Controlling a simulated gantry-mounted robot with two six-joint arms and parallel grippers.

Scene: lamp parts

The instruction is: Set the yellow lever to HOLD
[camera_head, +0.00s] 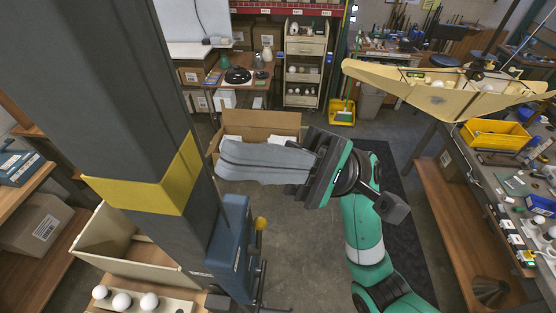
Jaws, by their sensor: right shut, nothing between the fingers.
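A yellow knob (261,223) shows at the right side of a blue box (234,250) on the dark post (135,110). It looks like the end of the yellow lever. The lever's shaft and any HOLD marking are too small or hidden to make out. My right gripper (224,162) is shut and empty, its grey fingers pointing left toward the post. In the picture its fingertips are above and a little left of the knob; I cannot tell the distance in depth. My left gripper is not in view.
An open cardboard box (262,122) stands beyond my right gripper. A beige bin (108,236) and several white bulbs (122,301) lie left of the post. A workbench (480,180) with a yellow crate (495,134) is at right. Floor between is clear.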

